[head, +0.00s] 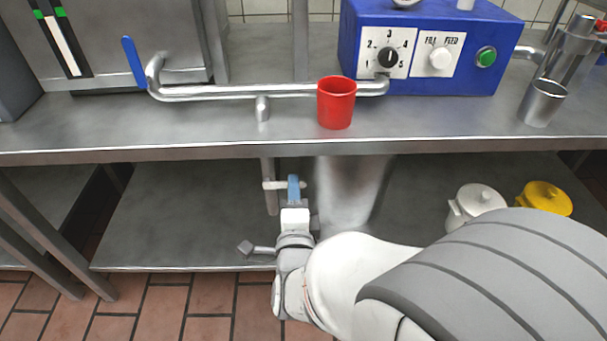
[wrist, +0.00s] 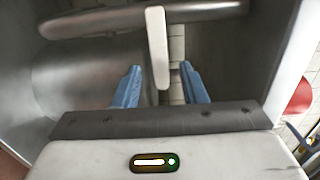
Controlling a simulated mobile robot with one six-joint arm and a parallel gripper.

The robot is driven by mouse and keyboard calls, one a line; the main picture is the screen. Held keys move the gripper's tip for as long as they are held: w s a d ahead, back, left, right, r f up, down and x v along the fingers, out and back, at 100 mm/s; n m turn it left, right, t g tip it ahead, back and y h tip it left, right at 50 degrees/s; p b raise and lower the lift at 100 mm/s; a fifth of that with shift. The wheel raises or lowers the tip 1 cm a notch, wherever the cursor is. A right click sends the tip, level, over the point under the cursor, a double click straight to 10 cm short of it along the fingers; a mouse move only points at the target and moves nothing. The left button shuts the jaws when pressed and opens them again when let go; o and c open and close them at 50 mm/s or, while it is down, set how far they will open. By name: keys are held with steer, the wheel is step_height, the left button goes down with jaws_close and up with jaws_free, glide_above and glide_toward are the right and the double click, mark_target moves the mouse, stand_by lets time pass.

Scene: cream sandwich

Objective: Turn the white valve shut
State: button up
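The white valve (wrist: 157,40) is a flat pale lever across a grey pipe (wrist: 80,24) in the wrist view. In the head view it shows small as a pale bar (head: 273,185) on the vertical pipe below the counter. My gripper (wrist: 161,72) is open, its two blue fingers spread. The lever's near end lies between the fingertips, with a gap visible on each side. In the head view my gripper (head: 293,184) is under the counter beside the pipe, and one blue finger shows clearly. The far finger is mostly hidden.
A steel counter (head: 200,128) lies above my gripper, with a red cup (head: 336,104) near its edge. A blue-handled lever (head: 134,62) sits on the upper pipe. A lower shelf (head: 170,230) holds white (head: 478,200) and yellow (head: 546,198) pots at right.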

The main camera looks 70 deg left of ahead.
steer(key=shift+v, duration=1.65)
